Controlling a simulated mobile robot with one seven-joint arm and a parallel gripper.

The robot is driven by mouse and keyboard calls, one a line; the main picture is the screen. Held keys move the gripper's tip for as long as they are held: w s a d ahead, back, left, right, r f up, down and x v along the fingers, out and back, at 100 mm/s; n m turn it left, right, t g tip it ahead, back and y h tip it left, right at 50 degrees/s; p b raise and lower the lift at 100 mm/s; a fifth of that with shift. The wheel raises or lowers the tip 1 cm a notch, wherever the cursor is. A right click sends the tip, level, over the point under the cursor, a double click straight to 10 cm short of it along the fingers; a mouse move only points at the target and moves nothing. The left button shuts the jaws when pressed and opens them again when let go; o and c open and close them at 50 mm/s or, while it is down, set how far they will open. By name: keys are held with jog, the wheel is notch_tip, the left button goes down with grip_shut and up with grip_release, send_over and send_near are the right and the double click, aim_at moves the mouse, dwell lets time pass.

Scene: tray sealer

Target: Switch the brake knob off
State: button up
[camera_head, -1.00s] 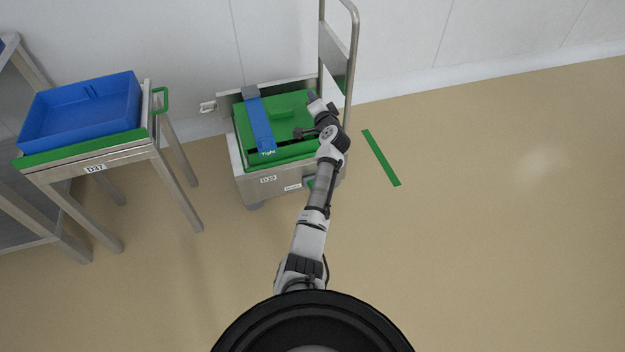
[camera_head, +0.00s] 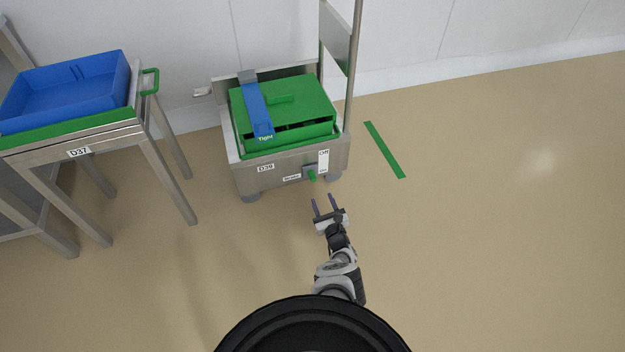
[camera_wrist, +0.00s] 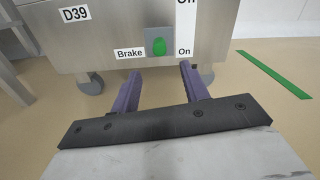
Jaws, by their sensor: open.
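The brake knob (camera_head: 312,176) is a small green knob on a grey plate, low on the front face of the steel cart (camera_head: 245,180) marked D39. In the wrist view the green knob (camera_wrist: 159,47) sits between a "Brake" label (camera_wrist: 130,53) and an "On" label (camera_wrist: 184,51). An "Off" label shows above, partly cut by the frame's top edge. The knob's exact setting is hard to read. My gripper (camera_head: 323,204) is open and empty, in front of and a little below the knob, apart from it. Its two purple fingers (camera_wrist: 158,80) point towards the cart's face.
A green box (camera_head: 310,100) with a blue strap (camera_head: 255,108) marked "Tight" sits on the cart. A steel table (camera_head: 115,137) marked D37 with a blue tray (camera_head: 115,85) stands at left. A green floor strip (camera_head: 385,150) lies at right. Floor around my gripper is clear.

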aim_at(314, 180)
jog(key=shift+b+x, duration=4.3)
jog(key=shift+x, duration=1.85)
jog(key=shift+f, duration=0.1)
grip_shut()
